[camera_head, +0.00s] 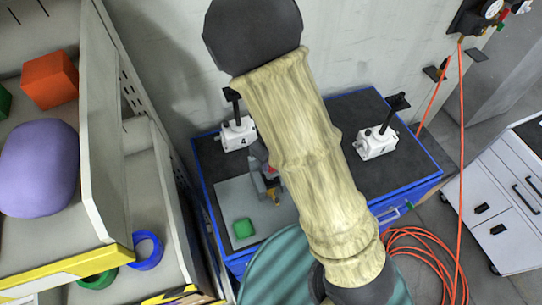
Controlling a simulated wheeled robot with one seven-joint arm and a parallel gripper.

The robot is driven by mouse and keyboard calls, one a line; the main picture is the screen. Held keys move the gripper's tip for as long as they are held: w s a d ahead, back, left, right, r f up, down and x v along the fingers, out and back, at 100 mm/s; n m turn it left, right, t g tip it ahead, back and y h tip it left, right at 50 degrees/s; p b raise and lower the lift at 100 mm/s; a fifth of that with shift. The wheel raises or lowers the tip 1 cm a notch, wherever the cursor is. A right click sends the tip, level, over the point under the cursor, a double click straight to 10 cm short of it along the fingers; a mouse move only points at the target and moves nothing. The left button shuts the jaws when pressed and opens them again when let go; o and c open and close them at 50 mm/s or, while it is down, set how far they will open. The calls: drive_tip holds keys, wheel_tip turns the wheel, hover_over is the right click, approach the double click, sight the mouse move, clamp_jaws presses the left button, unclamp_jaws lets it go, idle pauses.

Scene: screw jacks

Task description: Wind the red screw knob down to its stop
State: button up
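Two white screw jacks with black tops stand on the dark bench top, the left jack (238,134) at the back left and the right jack (377,143) at the back right. Between them, a small cluster of grey, red and orange-brown parts (268,183) shows at the left edge of my sleeved arm. It is partly hidden and too small to tell its parts apart. I cannot make out the red screw knob for certain. I cannot identify my gripper; my arm covers the middle of the bench.
The bench (428,164) has blue edges. A green block (243,228) lies on its grey mat (232,197). Shelves at left hold a purple rounded object (38,168) and a red block (49,79). An orange hose (461,150) hangs at right, near a white drawer cabinet (500,228).

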drive_tip(key=m, duration=0.7)
drive_tip(key=shift+w, duration=0.1)
drive_tip(key=m, duration=0.6)
drive_tip(key=shift+m, duration=0.4)
drive_tip(key=shift+c, duration=0.8)
drive_tip(key=o, duration=1.1)
wheel_tip(320, 180, up, 17)
drive_tip(key=shift+r+b, duration=0.2)
drive_tip(key=shift+b, duration=0.1)
